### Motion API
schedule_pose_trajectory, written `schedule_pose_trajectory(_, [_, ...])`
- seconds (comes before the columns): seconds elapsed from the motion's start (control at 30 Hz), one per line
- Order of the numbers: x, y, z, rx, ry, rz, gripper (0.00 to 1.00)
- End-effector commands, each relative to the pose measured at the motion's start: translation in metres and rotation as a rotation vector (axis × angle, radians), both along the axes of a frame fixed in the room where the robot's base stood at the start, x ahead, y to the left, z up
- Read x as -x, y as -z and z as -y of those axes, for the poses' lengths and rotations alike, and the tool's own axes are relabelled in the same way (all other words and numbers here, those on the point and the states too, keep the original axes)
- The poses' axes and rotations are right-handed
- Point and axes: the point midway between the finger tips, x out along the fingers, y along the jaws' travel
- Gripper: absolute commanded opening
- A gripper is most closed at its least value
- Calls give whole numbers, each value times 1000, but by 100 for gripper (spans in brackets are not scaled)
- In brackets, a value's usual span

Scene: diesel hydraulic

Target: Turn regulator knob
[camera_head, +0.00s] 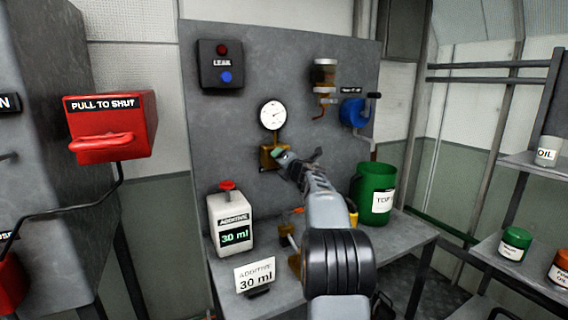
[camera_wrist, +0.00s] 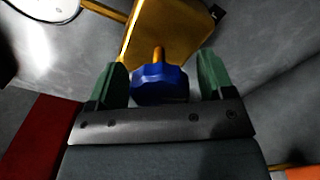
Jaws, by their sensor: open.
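The regulator knob (camera_wrist: 160,84) is blue and faceted, on a short brass stem, in the wrist view. It sits between the two green fingers of my gripper (camera_wrist: 163,85), with a gap on each side. The gripper is open. The brass regulator body (camera_wrist: 178,32) is behind the knob, and it also shows in the head view (camera_head: 268,157) below a round white gauge (camera_head: 273,115). In the head view my gripper (camera_head: 298,156) is at the regulator, and the knob is hidden behind it.
A grey panel (camera_head: 225,130) carries the leak box (camera_head: 220,64) and a blue hand-crank device (camera_head: 354,112). On the bench stand a white additive dispenser (camera_head: 230,222), an additive card (camera_head: 254,275) and a green bucket (camera_head: 373,181). A red pull-to-shut box (camera_head: 125,115) is at left.

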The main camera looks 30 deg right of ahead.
Motion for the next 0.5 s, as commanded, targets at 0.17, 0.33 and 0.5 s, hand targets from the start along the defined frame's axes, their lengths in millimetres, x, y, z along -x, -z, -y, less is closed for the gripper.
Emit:
schedule_pose_trajectory(0.17, [12,0,-1,1,0,1,75])
schedule_pose_trajectory(0.33, [43,0,-5,1,2,2,75])
schedule_pose_trajectory(0.5, [79,0,-10,0,2,1,75])
